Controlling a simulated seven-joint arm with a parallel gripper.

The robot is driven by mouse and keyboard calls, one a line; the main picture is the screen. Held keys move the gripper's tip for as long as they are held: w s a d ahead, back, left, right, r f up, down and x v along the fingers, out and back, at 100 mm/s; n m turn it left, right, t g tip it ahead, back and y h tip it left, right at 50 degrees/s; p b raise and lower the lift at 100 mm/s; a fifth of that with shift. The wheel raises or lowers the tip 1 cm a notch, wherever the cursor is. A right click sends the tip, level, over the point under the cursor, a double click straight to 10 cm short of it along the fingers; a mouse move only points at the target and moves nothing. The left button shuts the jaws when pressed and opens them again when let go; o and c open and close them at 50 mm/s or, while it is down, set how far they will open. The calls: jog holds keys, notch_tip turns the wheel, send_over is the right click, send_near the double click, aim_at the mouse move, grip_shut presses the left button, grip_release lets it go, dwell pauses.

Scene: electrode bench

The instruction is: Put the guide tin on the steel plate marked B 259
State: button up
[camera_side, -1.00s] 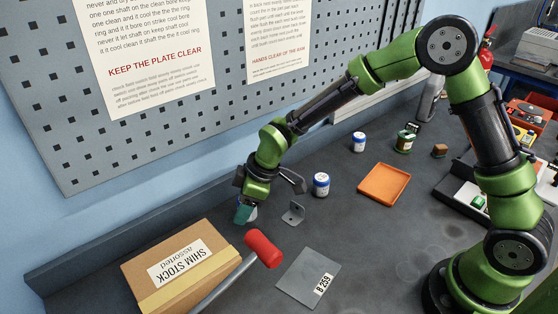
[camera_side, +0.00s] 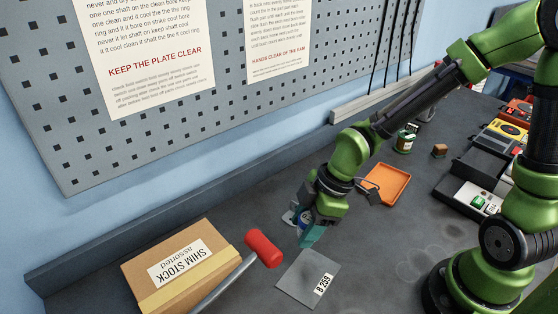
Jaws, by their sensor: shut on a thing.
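My gripper (camera_side: 311,232) is low over the bench, just behind the steel plate. I cannot tell the exact gap between the tin and the bench.
A red-ended hammer (camera_side: 264,248) leans by the shim stock box (camera_side: 157,297), left of the plate. A grey bracket (camera_side: 289,217) shows partly behind my gripper. An orange tray (camera_side: 391,190), a bottle (camera_side: 404,141) and a brown block (camera_side: 439,150) stand farther right. Bench right of the plate is clear.

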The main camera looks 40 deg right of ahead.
aim_at(302, 282)
jog(key=s+a+r+n+g, duration=0.1)
jog(key=s+a+n+g, duration=0.15)
jog(key=s+n, duration=0.3)
jog(key=shift+n, duration=0.25)
jog(key=shift+w+a+f, duration=0.1)
jog(key=shift+w+f, duration=0.05)
jog(key=shift+f, duration=1.1)
jog(key=shift+w+a+f, duration=0.1)
jog(key=shift+w+f, duration=0.1)
jog(key=shift+f, duration=1)
jog(key=shift+w+a+f, duration=0.1)
jog(key=shift+w+f, duration=0.05)
jog(key=shift+f, duration=1.1)
jog(key=shift+f, duration=0.2)
jog(key=o, duration=1.1)
jog(key=shift+r, duration=0.15)
